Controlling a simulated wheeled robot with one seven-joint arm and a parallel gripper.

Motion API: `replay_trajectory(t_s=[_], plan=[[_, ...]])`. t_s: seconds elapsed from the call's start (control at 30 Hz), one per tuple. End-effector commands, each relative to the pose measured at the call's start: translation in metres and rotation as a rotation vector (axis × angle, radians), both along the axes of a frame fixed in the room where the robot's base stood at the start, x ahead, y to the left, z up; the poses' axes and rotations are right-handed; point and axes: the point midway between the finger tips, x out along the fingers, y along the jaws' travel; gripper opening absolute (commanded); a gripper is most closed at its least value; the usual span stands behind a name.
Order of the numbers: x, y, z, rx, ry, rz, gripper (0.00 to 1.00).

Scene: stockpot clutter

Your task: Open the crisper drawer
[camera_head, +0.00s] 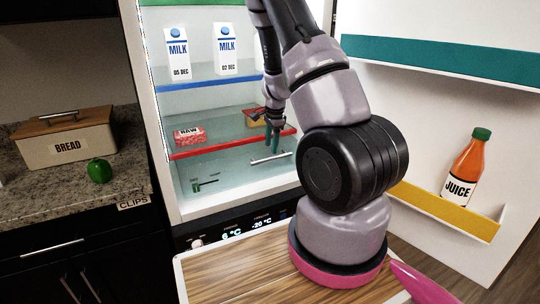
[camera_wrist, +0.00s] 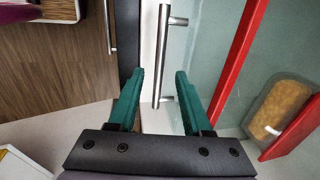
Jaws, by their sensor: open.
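The crisper drawer (camera_head: 235,180) is the clear bin at the bottom of the open fridge, under the red-edged shelf. It looks shut. Its silver bar handle (camera_head: 270,158) shows just below my gripper (camera_head: 272,138). In the wrist view the handle (camera_wrist: 163,55) appears in the gap between the two green fingers of my gripper (camera_wrist: 160,75). The fingers are apart and nothing is gripped. I cannot tell how far the fingertips stand from the bar in depth.
The red-edged shelf (camera_head: 210,151) holds a red RAW pack (camera_head: 189,136) just above the drawer. A small slider (camera_head: 205,184) sits on the drawer front's left. The open fridge door at right holds a juice bottle (camera_head: 466,170). A bread box (camera_head: 68,140) stands on the left counter.

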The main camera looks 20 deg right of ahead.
Motion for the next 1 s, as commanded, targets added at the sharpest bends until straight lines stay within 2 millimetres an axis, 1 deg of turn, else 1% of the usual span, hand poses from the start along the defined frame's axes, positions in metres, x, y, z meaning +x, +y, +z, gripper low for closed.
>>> replay_trajectory(t_s=[0.03, 0.1, 0.2, 0.3, 0.43, 0.67, 0.7, 0.77, 0.8, 0.83, 1.0], plan=[[0.002, -0.001, -0.011, 0.000, 0.003, -0.001, 0.49], [0.004, 0.000, -0.023, 0.001, 0.003, -0.001, 0.49], [0.007, 0.000, -0.036, 0.001, 0.002, -0.001, 0.49], [0.009, 0.000, -0.045, 0.000, 0.000, 0.000, 0.49], [0.010, 0.001, -0.050, 0.001, 0.000, 0.002, 0.49], [0.010, 0.001, -0.051, 0.001, -0.001, 0.002, 0.49], [0.010, 0.001, -0.051, 0.001, -0.001, 0.002, 0.42], [0.010, 0.001, -0.051, 0.001, -0.001, 0.002, 0.19], [0.010, 0.001, -0.051, 0.001, -0.001, 0.002, 0.04], [0.010, 0.001, -0.051, 0.001, -0.001, 0.002, 0.00], [0.010, 0.001, -0.051, 0.001, -0.001, 0.002, 0.00]])
